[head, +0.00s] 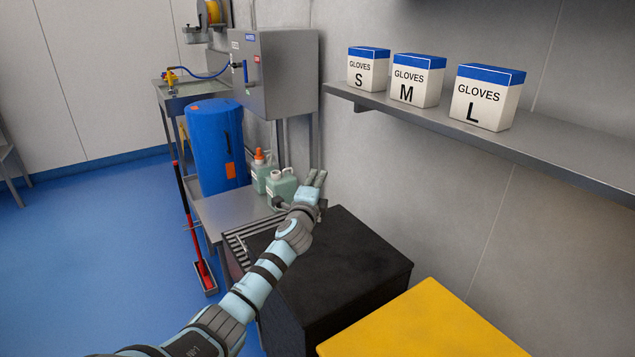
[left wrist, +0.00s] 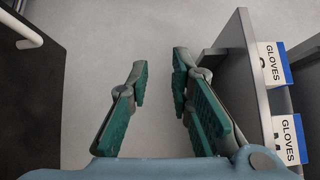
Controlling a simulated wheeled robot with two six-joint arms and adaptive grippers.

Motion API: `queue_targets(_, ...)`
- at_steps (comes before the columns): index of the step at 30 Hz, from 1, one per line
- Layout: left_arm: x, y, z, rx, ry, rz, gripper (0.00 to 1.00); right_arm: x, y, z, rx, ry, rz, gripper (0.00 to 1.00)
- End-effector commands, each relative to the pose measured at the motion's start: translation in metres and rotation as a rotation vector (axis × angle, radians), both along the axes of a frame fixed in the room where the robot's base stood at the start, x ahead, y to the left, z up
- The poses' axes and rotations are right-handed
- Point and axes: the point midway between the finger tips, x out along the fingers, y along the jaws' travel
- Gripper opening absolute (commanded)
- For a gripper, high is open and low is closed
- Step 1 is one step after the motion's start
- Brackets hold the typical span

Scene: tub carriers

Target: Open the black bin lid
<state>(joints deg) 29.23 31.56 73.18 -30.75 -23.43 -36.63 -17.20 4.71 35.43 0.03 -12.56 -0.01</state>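The black bin (head: 350,262) stands against the wall at lower centre in the head view, its flat black top down and level. My left arm crosses in front of its left part. My left gripper (head: 316,180) is beyond the bin's far edge, above its top and near the wall. In the left wrist view the left gripper (left wrist: 160,75) is open, its teal-padded fingers apart with nothing between them. A dark flat panel (left wrist: 35,105) at the left of that view looks like the bin. My right gripper is not in view.
A yellow bin top (head: 424,325) is beside the black bin. A wall shelf (head: 480,142) with glove boxes (head: 416,82) overhangs at right. Green bottles (head: 282,187) stand on a steel bench (head: 228,209) behind the gripper. Blue floor (head: 90,255) is open at left.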

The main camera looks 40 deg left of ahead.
Motion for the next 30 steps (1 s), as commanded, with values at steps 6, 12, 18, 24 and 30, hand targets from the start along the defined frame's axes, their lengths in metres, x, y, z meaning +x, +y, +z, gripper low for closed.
queue_targets(6, -0.04, -0.023, -0.003, 0.004, 0.002, -0.005, 0.2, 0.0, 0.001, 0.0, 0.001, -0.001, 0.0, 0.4)
queue_targets(12, -0.086, -0.047, -0.005, 0.003, 0.004, -0.003, 0.2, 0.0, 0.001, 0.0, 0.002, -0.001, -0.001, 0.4)
queue_targets(18, -0.101, -0.056, -0.004, 0.0, 0.001, -0.001, 0.2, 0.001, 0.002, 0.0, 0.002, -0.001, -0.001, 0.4)
queue_targets(24, -0.101, -0.055, -0.004, 0.0, 0.001, -0.001, 0.25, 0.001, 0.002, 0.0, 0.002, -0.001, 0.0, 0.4)
queue_targets(30, -0.1, -0.054, -0.016, -0.027, 0.015, -0.002, 0.31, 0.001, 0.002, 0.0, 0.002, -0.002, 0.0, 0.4)
